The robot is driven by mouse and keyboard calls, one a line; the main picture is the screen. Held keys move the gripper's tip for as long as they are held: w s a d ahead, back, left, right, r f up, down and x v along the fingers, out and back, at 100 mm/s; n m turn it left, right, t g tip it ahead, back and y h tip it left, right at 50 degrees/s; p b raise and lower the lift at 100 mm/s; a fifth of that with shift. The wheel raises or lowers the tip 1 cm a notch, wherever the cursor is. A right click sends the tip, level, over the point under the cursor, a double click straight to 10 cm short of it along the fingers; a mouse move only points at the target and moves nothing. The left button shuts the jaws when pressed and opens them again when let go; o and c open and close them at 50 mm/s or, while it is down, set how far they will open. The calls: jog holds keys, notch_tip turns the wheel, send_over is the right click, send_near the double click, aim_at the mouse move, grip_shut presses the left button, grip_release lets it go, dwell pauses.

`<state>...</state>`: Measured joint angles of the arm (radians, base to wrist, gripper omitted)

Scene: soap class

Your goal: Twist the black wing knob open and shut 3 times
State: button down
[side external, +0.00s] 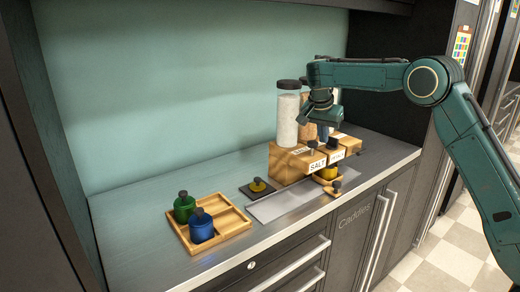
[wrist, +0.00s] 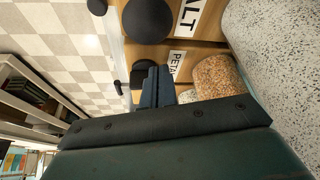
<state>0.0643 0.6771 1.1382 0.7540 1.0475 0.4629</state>
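A wooden dispenser (side external: 287,165) with SALT and petal labels stands on the counter. A second black knob (wrist: 140,73) is by the petal label, partly hidden behind my fingers. I cannot tell which is the wing knob, or see wings clearly. My gripper (wrist: 157,86) points at the petal section, with its two dark fingers close together. Contact with the knob is not clear. In the side view my gripper is over the dispenser, beside the salt jar (side external: 288,118).
A wooden tray (side external: 233,222) holds a green jar (side external: 184,207) and a blue jar (side external: 201,226).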

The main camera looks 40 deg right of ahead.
jog(key=shift+w+d, duration=0.6)
dwell(0.5)
jog(key=shift+s, duration=0.25)
dwell(1.3)
jog(key=shift+s+d, duration=0.25)
jog(key=shift+s, duration=0.3)
jog(key=w+v, duration=0.1)
jog(key=v, duration=0.6)
jog(key=shift+r, duration=0.15)
dwell(0.4)
jog(key=shift+s+a, duration=0.15)
dwell(0.6)
